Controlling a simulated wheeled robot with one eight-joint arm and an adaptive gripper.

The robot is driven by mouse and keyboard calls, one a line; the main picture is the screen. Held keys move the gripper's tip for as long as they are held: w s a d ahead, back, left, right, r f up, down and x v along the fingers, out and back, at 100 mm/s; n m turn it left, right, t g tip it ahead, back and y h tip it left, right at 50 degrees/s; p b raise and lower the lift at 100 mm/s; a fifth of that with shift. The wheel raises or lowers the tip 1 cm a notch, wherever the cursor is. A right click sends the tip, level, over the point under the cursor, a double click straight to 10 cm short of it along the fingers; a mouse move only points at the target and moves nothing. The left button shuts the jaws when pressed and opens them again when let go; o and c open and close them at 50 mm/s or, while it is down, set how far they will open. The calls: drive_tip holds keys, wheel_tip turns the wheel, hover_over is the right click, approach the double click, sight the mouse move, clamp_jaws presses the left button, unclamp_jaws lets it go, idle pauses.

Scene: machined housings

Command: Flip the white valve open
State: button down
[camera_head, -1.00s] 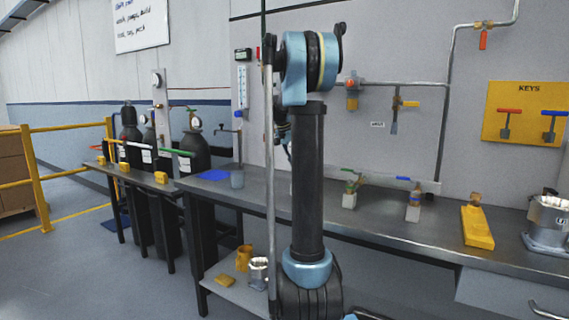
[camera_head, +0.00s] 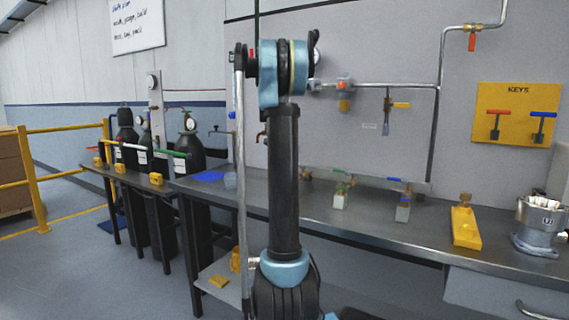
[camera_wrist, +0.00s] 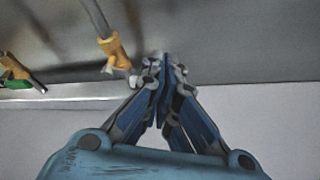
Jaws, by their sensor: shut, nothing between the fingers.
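In the wrist view, a brass valve (camera_wrist: 113,48) on a grey stem carries a small white part (camera_wrist: 110,71), apparently its lever, seen partly end-on. My gripper (camera_wrist: 165,62) is shut and empty, just right of this valve in that view. Its fingertips are close to the white part; I cannot tell whether they touch. In the head view, a brass valve (camera_head: 305,173) shows on the bench just right of my arm and seems to be the same one. My gripper is hidden behind my arm there.
A green-lever valve (camera_head: 343,183) and a blue-lever valve (camera_head: 404,200) stand farther right on the bench (camera_head: 370,228). The green-lever valve also shows at the wrist view's left edge (camera_wrist: 18,72). A yellow block (camera_head: 465,228) and a metal housing (camera_head: 538,225) stand at right.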

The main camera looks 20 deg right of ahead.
drive_tip(key=shift+w+d, duration=0.4)
drive_tip(key=shift+w, duration=0.05)
idle(3.9)
drive_tip(key=w+v, duration=0.1)
drive_tip(key=v, duration=0.8)
drive_tip(key=shift+s+a+r, duration=0.2)
drive_tip(key=shift+s+r, duration=0.2)
drive_tip(key=shift+s, duration=0.05)
drive_tip(key=s+a+n, duration=0.1)
drive_tip(key=s+a, duration=0.1)
drive_tip(key=a, duration=1.2)
drive_tip(key=s+a+n, duration=0.1)
drive_tip(key=s+a, duration=0.1)
drive_tip(key=a, duration=1.2)
drive_tip(key=shift+f+t, duration=0.25)
drive_tip(key=shift+t, duration=0.15)
drive_tip(key=shift+s, duration=0.1)
drive_tip(key=shift+s, duration=0.1)
